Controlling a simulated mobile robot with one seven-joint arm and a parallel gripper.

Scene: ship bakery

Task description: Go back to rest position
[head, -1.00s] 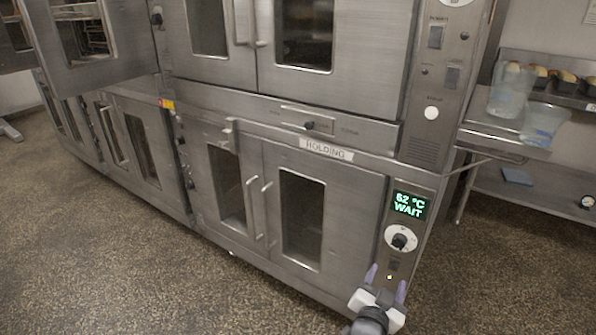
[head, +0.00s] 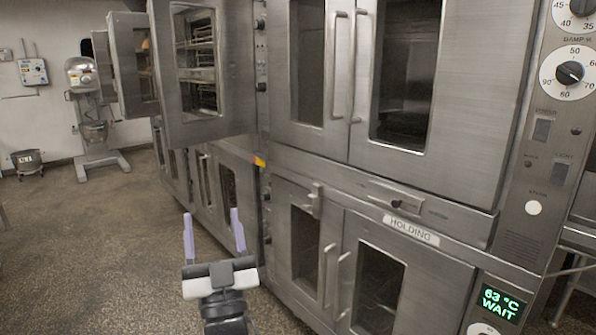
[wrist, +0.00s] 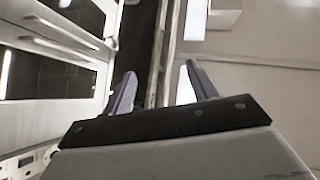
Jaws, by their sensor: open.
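My gripper (head: 213,232) is in the lower left middle of the head view, with its two purple fingers apart and pointing up. Nothing is between them. It is in front of the lower oven doors and appears apart from them. In the wrist view my gripper (wrist: 160,88) also shows spread fingers with nothing held. Steel oven fronts and handles (wrist: 60,40) stand to the left in that view.
The holding cabinet (head: 440,262) has closed doors and a display reading 63 °C WAIT (head: 501,302). An oven door (head: 200,75) stands open at upper left. A mixer (head: 92,110) and a bucket (head: 27,162) stand at the far left. The speckled floor (head: 80,240) is clear there.

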